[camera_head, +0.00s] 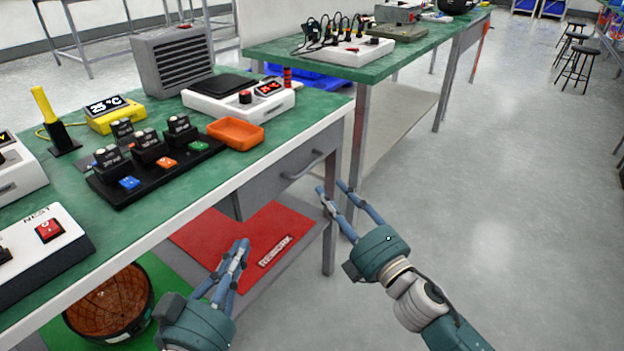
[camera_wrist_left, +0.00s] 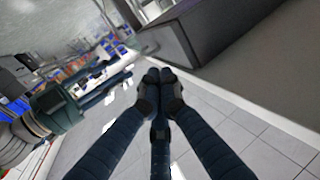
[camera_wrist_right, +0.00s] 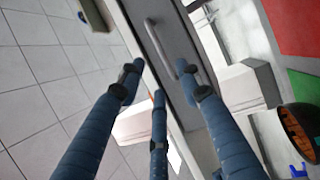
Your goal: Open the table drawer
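The grey table drawer (camera_head: 284,182) sits under the right end of the green-topped table and looks shut. Its bar handle (camera_head: 304,167) is on the front face; the handle also shows in the right wrist view (camera_wrist_right: 157,40). My right gripper (camera_head: 333,190) is open and empty, with its fingers a little to the right of and below the handle, apart from it. In the right wrist view the spread fingers (camera_wrist_right: 160,80) point toward the drawer front. My left gripper (camera_head: 241,250) is low in front of the table, its fingers together and empty, as the left wrist view (camera_wrist_left: 160,78) shows.
The tabletop (camera_head: 215,172) holds a black rack (camera_head: 125,192), an orange tray (camera_head: 236,133) and several devices. Below are a red REWORK mat (camera_head: 270,232) and a brown basket (camera_head: 112,302). A table leg (camera_head: 330,240) stands near my right gripper.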

